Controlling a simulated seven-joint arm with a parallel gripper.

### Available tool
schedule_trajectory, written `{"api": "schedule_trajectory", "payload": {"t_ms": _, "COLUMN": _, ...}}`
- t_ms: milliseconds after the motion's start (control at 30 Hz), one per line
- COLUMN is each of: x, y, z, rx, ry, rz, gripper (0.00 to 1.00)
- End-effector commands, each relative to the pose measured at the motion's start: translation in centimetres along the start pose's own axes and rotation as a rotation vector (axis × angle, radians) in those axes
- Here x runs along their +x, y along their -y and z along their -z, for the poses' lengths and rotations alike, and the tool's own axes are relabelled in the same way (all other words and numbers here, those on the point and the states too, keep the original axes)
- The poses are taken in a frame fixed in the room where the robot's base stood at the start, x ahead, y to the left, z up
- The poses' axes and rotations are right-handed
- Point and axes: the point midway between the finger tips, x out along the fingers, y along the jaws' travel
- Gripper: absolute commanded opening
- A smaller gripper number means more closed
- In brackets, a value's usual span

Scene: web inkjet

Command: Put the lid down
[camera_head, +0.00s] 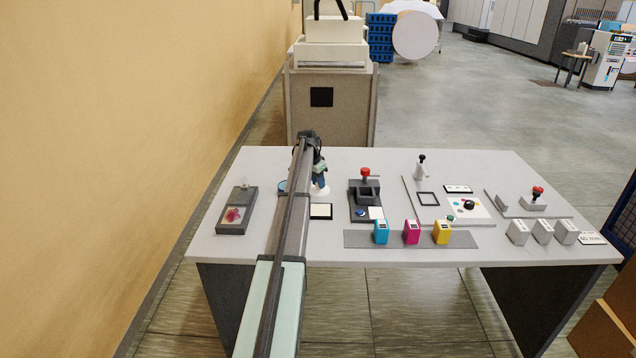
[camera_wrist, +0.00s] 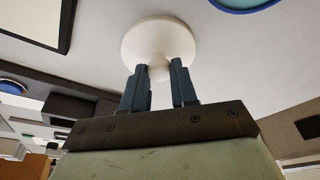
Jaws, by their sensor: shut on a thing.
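A round white lid (camera_wrist: 150,38) with a small knob is in the upper middle of the wrist view. My gripper (camera_wrist: 160,74) is shut on its knob, with a dark finger on each side. In the head view the lid (camera_head: 320,191) shows as a white disc under my gripper (camera_head: 319,176), low over the left part of the table (camera_head: 330,240). I cannot tell whether the lid touches the tabletop. My arm hides part of this area.
A blue-rimmed round thing (camera_head: 282,186) is left of the lid, partly behind my arm. A black-framed white pad (camera_head: 320,211) lies in front. A grey tray (camera_head: 237,211) is further left. A dark stand with a red knob (camera_head: 365,190) and several coloured cartridges (camera_head: 411,232) are right.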

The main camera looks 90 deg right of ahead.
Motion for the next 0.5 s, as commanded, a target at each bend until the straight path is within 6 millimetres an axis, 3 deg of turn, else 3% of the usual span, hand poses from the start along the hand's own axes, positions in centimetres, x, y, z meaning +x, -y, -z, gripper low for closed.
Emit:
{"api": "schedule_trajectory", "payload": {"t_ms": 400, "x": 0.54, "y": 0.00, "z": -0.14, "rx": 0.000, "ry": 0.000, "rz": 0.000, "gripper": 0.00}}
{"api": "schedule_trajectory", "payload": {"t_ms": 433, "x": 0.57, "y": 0.01, "z": -0.15, "rx": 0.000, "ry": 0.000, "rz": 0.000, "gripper": 0.29}}
{"api": "schedule_trajectory", "payload": {"t_ms": 500, "x": 0.53, "y": 0.01, "z": -0.13, "rx": 0.001, "ry": -0.001, "rz": 0.001, "gripper": 0.35}}
